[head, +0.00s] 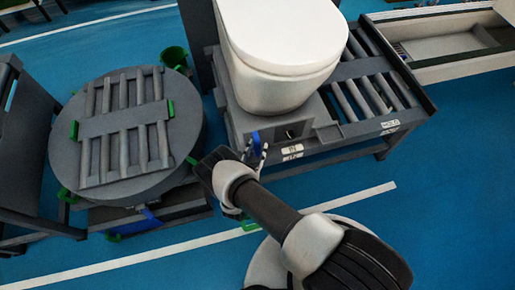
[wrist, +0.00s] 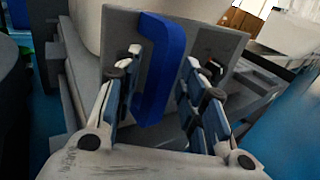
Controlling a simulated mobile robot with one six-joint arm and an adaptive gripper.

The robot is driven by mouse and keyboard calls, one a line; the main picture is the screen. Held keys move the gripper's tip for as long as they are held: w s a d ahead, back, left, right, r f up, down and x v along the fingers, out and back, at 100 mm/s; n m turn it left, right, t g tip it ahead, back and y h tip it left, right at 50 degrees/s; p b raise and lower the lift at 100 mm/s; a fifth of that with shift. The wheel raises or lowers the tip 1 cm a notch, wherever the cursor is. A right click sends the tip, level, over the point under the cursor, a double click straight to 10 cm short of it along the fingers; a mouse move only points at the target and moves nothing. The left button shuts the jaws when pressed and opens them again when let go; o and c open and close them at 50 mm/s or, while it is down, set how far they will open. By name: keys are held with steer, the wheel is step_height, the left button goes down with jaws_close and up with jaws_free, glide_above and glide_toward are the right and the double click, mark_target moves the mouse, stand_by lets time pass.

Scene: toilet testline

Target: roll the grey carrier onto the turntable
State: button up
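The grey carrier (head: 312,142) bears a white toilet bowl (head: 283,45) and sits at the left end of a roller conveyor. Its front plate (wrist: 228,47) has a blue handle (wrist: 160,68), which also shows in the head view (head: 256,142). The turntable (head: 70,165), a round grey disc with rollers and green brackets, stands left of the carrier. My gripper (wrist: 164,92) is open, with one finger on each side of the blue handle. A gap shows at the right finger; whether the left finger touches the handle is hard to tell.
The roller conveyor (head: 370,85) extends right behind the carrier. A dark grey frame (head: 30,150) stands at the far left. A pale bench with a tray (head: 450,45) is at the upper right. Blue floor with white lines (head: 440,200) is clear at the right front.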

steer(key=shift+w+d, duration=0.15)
steer(key=shift+w, duration=0.25)
steer(key=shift+c, duration=0.2)
jaws_close()
stand_by(0.4)
